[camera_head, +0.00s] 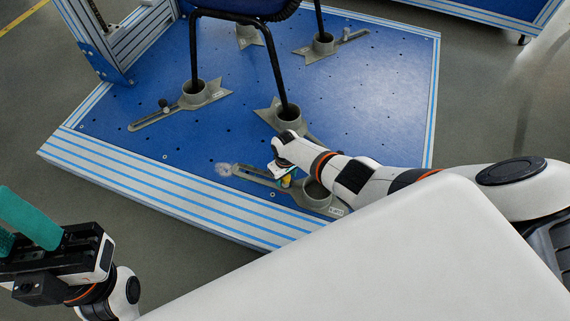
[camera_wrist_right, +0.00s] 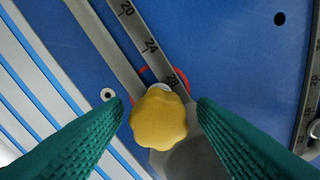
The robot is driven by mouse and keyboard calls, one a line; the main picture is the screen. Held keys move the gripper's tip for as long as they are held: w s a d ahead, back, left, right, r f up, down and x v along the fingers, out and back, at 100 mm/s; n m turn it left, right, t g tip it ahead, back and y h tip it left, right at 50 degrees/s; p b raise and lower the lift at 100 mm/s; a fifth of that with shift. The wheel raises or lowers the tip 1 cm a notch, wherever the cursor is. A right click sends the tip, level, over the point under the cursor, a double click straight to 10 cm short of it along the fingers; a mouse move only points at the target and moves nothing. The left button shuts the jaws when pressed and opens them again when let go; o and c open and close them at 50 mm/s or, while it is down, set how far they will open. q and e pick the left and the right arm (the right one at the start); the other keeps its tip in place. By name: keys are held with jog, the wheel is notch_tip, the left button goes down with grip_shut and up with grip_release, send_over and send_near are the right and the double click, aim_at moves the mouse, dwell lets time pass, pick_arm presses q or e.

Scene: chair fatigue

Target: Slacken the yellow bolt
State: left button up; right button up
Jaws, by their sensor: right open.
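The yellow bolt (camera_wrist_right: 158,118) has a lobed knob head and sits on a grey slotted bracket (camera_wrist_right: 128,62) with a number scale. In the right wrist view it lies between the two green textured fingers of my right gripper (camera_wrist_right: 160,120), which is open with a gap on both sides of the knob. In the head view my right gripper (camera_head: 286,178) is low over the bracket (camera_head: 262,178), and a little yellow shows there. My left gripper (camera_head: 30,228) has green fingers and is away from the platform at the lower left; its jaw gap is not clear.
The blue platform (camera_head: 350,100) has striped metal edges and several holes. A chair (camera_head: 236,18) with black legs stands in grey cup brackets (camera_head: 195,94) on it. A metal post (camera_head: 95,40) rises at the upper left. Grey floor is free at the left.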

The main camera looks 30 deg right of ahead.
jog(key=m, duration=0.3)
jog(key=shift+m, duration=0.3)
jog(key=shift+a+m+p, duration=0.1)
jog(key=shift+m+p, duration=0.3)
jog(key=shift+m, duration=1.6)
jog(key=shift+c, duration=0.4)
jog(key=c, duration=0.5)
jog(key=shift+n, duration=0.8)
